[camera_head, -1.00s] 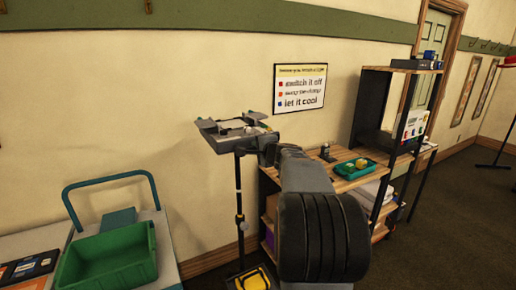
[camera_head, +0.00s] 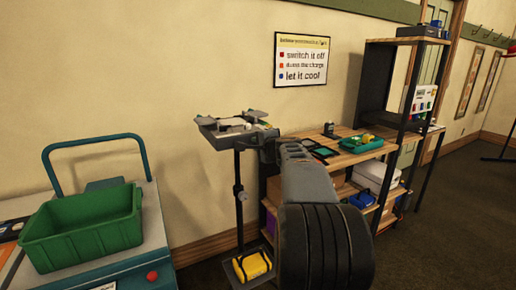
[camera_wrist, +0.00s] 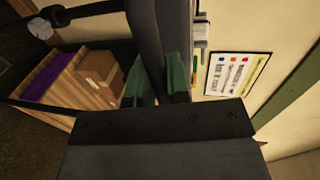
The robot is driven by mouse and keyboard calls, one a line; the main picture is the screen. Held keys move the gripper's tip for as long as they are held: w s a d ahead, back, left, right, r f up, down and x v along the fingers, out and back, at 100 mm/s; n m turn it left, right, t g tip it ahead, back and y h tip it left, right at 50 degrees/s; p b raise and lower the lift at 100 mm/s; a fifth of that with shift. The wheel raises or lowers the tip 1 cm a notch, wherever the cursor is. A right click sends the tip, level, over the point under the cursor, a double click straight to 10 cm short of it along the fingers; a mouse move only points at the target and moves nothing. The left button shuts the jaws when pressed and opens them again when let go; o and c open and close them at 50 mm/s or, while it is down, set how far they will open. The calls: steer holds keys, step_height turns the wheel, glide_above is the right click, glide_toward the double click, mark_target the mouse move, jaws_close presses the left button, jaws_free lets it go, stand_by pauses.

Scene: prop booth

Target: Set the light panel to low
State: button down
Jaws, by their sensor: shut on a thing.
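A flat grey head with a pale top, which I take for the light panel (camera_head: 222,128), sits level on a thin black stand pole (camera_head: 239,168). A small collar (camera_head: 238,189) is on the pole below it. My gripper (camera_head: 266,138) is at the panel's right side; my arm hides its fingers in the head view. In the wrist view, green fingertips (camera_wrist: 157,86) lie on either side of a dark slab, apparently the light panel (camera_wrist: 150,35) seen edge-on. My gripper is shut on it. Any markings for height are too small to read.
A yellow item (camera_head: 252,266) sits at the stand's foot. A green crate (camera_head: 85,232) is on a bench at left. A wooden shelf unit (camera_head: 350,150) with a green tray (camera_head: 361,143) stands close at right. A sign (camera_head: 301,60) hangs behind.

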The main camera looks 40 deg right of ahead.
step_height(320, 180, down, 13)
steer(key=b, duration=1.2)
steer(key=shift+f, duration=0.1)
steer(key=c, duration=1.2)
jaws_free()
steer(key=shift+o, duration=0.5)
steer(key=shift+s+r, duration=0.1)
steer(key=shift+r, duration=0.1)
steer(key=p+v, duration=0.1)
steer(key=v, duration=1.2)
steer(key=shift+s, duration=0.3)
